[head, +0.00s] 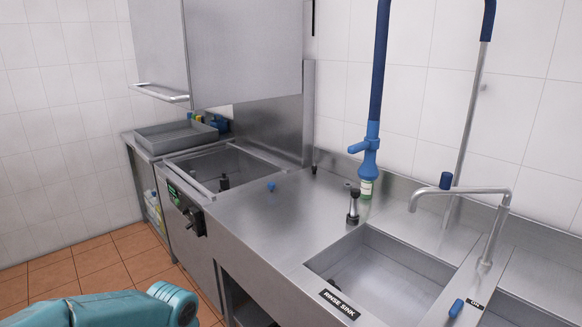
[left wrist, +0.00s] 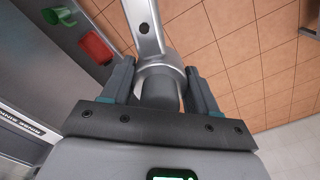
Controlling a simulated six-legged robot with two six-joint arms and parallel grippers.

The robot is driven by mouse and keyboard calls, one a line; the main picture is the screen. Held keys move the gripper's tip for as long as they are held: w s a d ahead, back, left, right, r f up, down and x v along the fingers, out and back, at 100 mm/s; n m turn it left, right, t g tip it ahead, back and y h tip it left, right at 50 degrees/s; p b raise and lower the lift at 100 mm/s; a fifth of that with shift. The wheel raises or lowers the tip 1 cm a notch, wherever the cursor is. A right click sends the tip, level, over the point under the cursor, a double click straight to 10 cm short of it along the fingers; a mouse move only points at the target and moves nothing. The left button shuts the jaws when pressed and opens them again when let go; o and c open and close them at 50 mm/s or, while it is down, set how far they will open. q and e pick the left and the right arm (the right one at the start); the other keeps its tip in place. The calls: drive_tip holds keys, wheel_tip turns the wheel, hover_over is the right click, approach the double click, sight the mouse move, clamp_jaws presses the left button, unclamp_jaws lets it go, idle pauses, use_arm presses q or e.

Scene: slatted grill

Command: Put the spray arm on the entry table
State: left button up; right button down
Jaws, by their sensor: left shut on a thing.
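In the left wrist view my left gripper (left wrist: 160,78) is shut on the spray arm, a silver metal bar (left wrist: 146,28) with a round dark grey hub between the fingers. The bar reaches out past the fingertips, above the tiled floor. In the head view only my teal left arm shows at the bottom left; its gripper and the spray arm are out of frame there. My right gripper is not in view.
The rinse sink (head: 335,266) is at the right, with a black-knobbed upright part (head: 353,207) and a blue spray hose (head: 371,150) near its back. The dishwasher hood (head: 243,55) is raised. A grey tray (head: 176,136) stands beyond it. The table's middle is mostly clear.

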use_arm(q)
drive_tip(key=r+p, duration=0.1)
drive_tip(key=r, duration=0.1)
drive_tip(key=r+p, duration=0.1)
drive_tip(key=shift+w+r, duration=0.2)
drive_tip(key=shift+r, duration=0.2)
drive_tip(key=shift+s+r+p, duration=0.15)
drive_tip(key=shift+r+p, duration=0.3)
drive_tip(key=shift+r, duration=0.05)
drive_tip(key=shift+f, duration=0.15)
drive_tip(key=shift+f, duration=0.1)
